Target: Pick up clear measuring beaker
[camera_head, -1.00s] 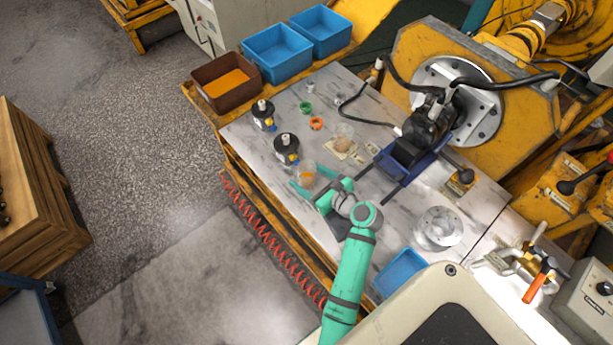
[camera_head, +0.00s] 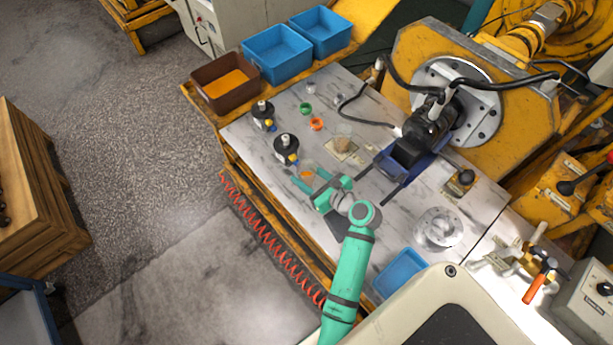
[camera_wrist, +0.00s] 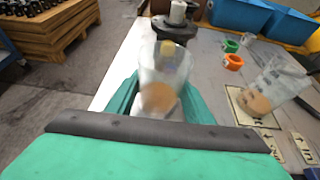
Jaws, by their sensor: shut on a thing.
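A clear beaker (camera_head: 307,171) with orange-tan contents is at the left front edge of the workbench. It also shows in the wrist view (camera_wrist: 166,64), upright between the green fingers. My gripper (camera_head: 313,184) is shut on this beaker, with a finger at each side of it. I cannot tell whether its base touches the bench. A second clear beaker (camera_head: 343,133), with tan contents, stands on a small pale square plate (camera_head: 341,150) to the right. It shows tilted by the lens in the wrist view (camera_wrist: 278,83).
An orange ring (camera_head: 317,124) and a green ring (camera_head: 306,108) lie behind. The black motor (camera_head: 422,137) and its blue holder are at right. Bins line the back.

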